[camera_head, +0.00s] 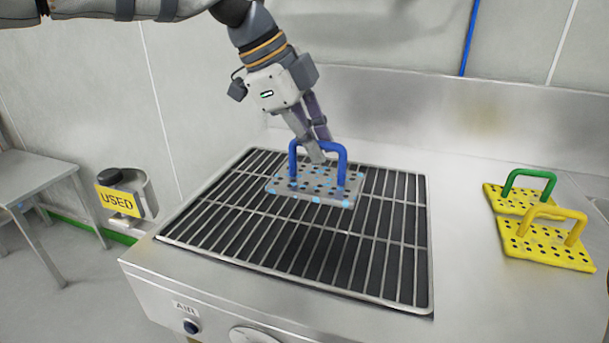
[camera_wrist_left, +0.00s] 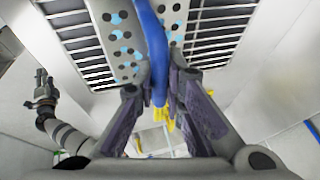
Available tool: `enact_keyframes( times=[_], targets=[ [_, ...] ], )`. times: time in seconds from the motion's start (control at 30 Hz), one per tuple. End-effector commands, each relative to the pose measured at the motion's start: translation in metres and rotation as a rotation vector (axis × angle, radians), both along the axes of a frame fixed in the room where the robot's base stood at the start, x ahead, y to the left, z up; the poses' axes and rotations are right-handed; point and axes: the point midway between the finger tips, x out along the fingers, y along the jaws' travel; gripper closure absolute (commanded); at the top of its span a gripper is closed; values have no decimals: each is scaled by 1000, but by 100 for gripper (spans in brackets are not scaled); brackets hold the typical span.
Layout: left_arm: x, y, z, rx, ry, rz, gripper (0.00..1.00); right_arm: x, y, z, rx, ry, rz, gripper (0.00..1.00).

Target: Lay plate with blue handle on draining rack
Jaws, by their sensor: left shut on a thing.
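The plate (camera_head: 315,184) is grey with dark holes and light blue patches. Its blue handle (camera_head: 343,163) stands up from it. In the head view the plate is over the back middle of the draining rack (camera_head: 388,263); whether it touches the bars I cannot tell. My left gripper (camera_head: 316,155) comes down from above and is shut on the blue handle. In the left wrist view the blue handle (camera_wrist_left: 153,50) runs between the fingers, with the perforated plate (camera_wrist_left: 122,40) beyond it and rack bars on both sides. My right gripper is not in the head view.
On the counter at the right lie a yellow plate with a green handle (camera_head: 528,182) and a yellow plate with a yellow handle (camera_head: 550,242). A holder with a "USED" sign (camera_head: 118,201) is at the left, near a metal table (camera_head: 35,178). Most rack bars are bare.

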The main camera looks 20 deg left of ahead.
Motion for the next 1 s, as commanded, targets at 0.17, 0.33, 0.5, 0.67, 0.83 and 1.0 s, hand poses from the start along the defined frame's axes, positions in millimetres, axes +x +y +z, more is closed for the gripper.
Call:
enact_keyframes(
  times=[0.17, 0.33, 0.5, 0.67, 0.83, 1.0],
  targets=[
    [16, 16, -27, -3, -3, -1, 100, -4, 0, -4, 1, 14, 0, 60],
    [24, 25, -42, -2, -3, 1, 100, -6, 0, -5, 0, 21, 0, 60],
    [23, 25, -68, -2, -7, -2, 100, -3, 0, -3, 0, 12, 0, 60],
    [23, 25, -68, -1, -9, -1, 100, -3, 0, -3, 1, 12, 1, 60],
    [23, 24, -72, -1, -9, 0, 100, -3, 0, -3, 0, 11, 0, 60],
    [23, 25, -72, 0, -7, 0, 70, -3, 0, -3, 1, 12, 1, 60]
  ],
)
